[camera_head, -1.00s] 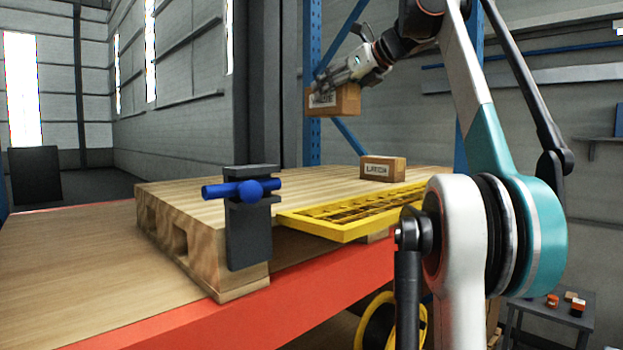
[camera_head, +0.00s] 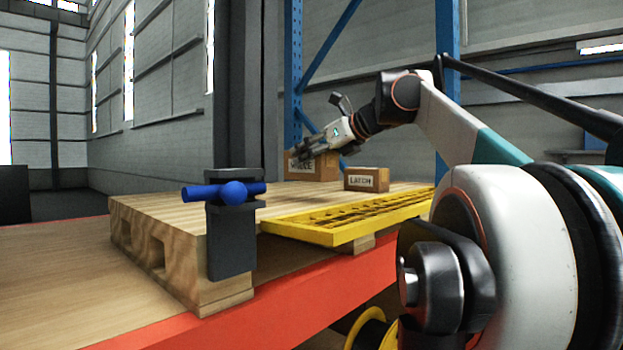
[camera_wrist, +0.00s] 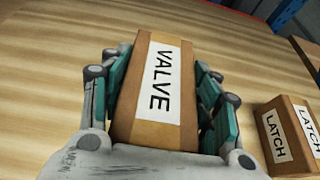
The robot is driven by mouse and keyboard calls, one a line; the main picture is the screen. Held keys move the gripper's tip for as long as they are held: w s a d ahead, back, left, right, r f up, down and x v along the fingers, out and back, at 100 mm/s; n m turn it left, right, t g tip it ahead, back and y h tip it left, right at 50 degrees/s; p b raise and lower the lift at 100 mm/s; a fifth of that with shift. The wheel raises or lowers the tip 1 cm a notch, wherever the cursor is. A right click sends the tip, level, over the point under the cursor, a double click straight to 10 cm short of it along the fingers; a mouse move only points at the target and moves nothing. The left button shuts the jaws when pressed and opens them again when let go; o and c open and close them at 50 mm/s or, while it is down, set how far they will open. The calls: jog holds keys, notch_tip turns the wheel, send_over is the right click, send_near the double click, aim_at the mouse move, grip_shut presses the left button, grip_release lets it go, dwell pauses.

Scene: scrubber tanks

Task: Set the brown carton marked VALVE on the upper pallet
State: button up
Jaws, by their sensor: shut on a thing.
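In the head view the VALVE carton (camera_head: 322,166) is at the far part of the wooden pallet (camera_head: 185,210), partly hidden by my gripper (camera_head: 310,154). My gripper is shut on it. The carton is low, at or just above the pallet boards; I cannot tell whether its base touches them.
A brown carton marked LATCH (camera_head: 367,180) stands on the pallet, right of the VALVE carton; it also shows in the wrist view (camera_wrist: 290,135). A yellow grate (camera_head: 340,222) and a dark post with a blue handle (camera_head: 232,230) are at the pallet's near side. A blue rack upright (camera_head: 293,90) stands behind.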

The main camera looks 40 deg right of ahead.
aim_at(311, 173)
jog(key=shift+f, duration=2.55)
jog(key=shift+f, duration=0.1)
jog(key=o, duration=1.3)
jog(key=shift+c, duration=0.2)
jog(key=shift+r, duration=0.25)
